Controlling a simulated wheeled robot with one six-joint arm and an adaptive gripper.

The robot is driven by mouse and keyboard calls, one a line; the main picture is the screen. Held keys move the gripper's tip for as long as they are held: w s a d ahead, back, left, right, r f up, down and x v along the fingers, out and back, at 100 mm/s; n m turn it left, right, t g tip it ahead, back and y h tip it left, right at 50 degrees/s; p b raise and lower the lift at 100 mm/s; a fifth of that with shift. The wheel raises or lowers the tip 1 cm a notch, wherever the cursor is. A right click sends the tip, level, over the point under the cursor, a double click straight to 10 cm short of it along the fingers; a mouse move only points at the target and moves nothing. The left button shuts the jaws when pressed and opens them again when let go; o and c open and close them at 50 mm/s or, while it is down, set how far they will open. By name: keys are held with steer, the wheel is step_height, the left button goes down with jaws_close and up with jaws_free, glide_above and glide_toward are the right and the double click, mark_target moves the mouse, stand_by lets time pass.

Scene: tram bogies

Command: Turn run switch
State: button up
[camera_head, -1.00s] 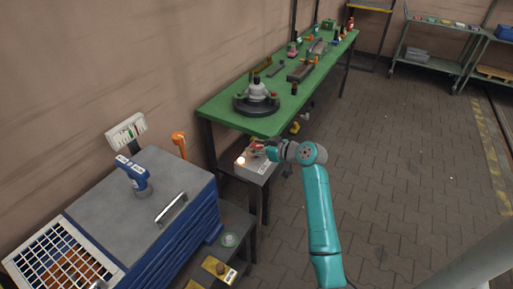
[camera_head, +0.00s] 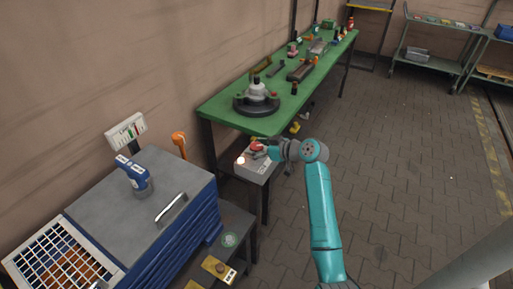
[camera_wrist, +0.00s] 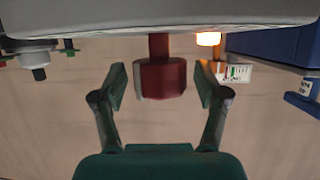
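A grey control box (camera_head: 256,170) stands on a low stand beside the green bench. It carries a red knob-like switch (camera_wrist: 160,78) and a lit, glowing lamp (camera_head: 241,161); the lamp shows orange in the wrist view (camera_wrist: 208,39). My gripper (camera_wrist: 161,86) is open, with one finger on each side of the red switch. Gaps show between the switch and both fingertips, so they look apart. The wrist picture is upside down, with the box along its top. In the head view my gripper (camera_head: 264,149) is small and partly covers the switch.
A green bench (camera_head: 230,115) with a round black fixture (camera_head: 256,103) and several parts stands behind the box. A blue cabinet (camera_head: 185,215) with a blue tool (camera_head: 134,174) on top is at the left. The paved floor at right is open.

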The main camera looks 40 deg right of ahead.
steer(key=shift+r, duration=0.1)
steer(key=v, duration=1.2)
steer(key=shift+f, duration=0.25)
steer(key=s+a+f+m+h, duration=0.2)
steer(key=s+a+f+m, duration=0.2)
steer(key=a+f, duration=0.65)
steer(key=s+a+f+m+h, duration=0.2)
steer(key=s+a+f, duration=0.5)
steer(key=s+a, duration=0.2)
steer(key=s+a+r+n, duration=0.1)
steer(key=s+a+r, duration=0.2)
steer(key=s, duration=0.5)
steer(key=s+a+r+n+t, duration=0.1)
steer(key=s+a+r, duration=0.2)
steer(key=s, duration=0.6)
steer(key=s+a+r+t, duration=0.1)
steer(key=s+a+r, duration=0.3)
steer(key=s, duration=0.5)
steer(key=shift+s+r+n, duration=0.2)
steer(key=shift+r+n, duration=0.2)
steer(key=shift+r, duration=0.25)
steer(key=shift+f, duration=0.1)
